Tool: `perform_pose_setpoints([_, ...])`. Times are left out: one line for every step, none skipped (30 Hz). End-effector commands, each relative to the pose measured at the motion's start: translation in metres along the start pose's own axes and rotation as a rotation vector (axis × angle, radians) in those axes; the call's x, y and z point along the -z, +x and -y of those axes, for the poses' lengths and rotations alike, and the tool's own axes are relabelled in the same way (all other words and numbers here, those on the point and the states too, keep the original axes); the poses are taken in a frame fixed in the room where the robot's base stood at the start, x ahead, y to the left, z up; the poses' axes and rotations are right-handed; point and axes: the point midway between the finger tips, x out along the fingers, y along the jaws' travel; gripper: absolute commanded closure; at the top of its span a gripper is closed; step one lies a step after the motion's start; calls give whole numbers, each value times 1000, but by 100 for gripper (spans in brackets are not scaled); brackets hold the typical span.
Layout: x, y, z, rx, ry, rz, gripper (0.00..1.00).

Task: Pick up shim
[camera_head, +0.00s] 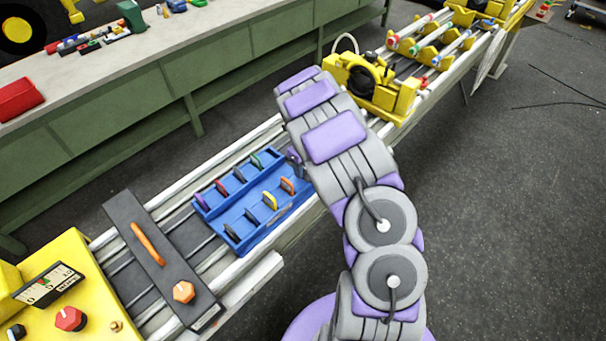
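A blue tray (266,232) sits on the rails in the middle left. It holds two rows of thin coloured pieces standing on edge, which look like the shims. The far row has a purple shim (202,198), a dark red shim (222,188), a black shim (239,175) and a green shim (257,161). The near row has an orange shim (287,185), a yellow shim (270,200) and dark ones (251,214). A small purple part of my gripper (293,160) shows at the tray's right end. My arm hides the rest, including its fingers.
A dark plate with an orange handle (147,244) spans the rails left of the tray. A yellow control box (75,290) stands at lower left. A yellow machine (372,85) sits farther along the rails. A green workbench (190,75) runs behind. Open floor lies right.

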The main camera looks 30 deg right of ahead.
Motion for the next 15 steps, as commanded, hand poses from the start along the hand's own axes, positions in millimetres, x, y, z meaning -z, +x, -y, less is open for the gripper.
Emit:
perform_pose_setpoints([0, -1, 0, 1, 0, 1, 63])
perform_pose_setpoints([0, -1, 0, 0, 0, 1, 63])
perform_pose_setpoints([0, -1, 0, 1, 0, 1, 63])
perform_pose_setpoints([0, -1, 0, 1, 0, 1, 66])
perform_pose_setpoints([0, -1, 0, 1, 0, 1, 68])
perform_pose_setpoints([0, -1, 0, 1, 0, 1, 72])
perform_pose_setpoints([0, -1, 0, 1, 0, 1, 75])
perform_pose_setpoints([0, -1, 0, 1, 0, 1, 78])
perform_pose_setpoints([0, -1, 0, 1, 0, 1, 82])
perform_pose_setpoints([0, -1, 0, 1, 0, 1, 85])
perform_pose_setpoints([0, -1, 0, 1, 0, 1, 88])
perform_pose_setpoints([0, -1, 0, 1, 0, 1, 92])
perform_pose_setpoints([0, -1, 0, 1, 0, 1, 94])
perform_pose_setpoints([0, -1, 0, 1, 0, 1, 97])
perform_pose_setpoints([0, -1, 0, 1, 0, 1, 100])
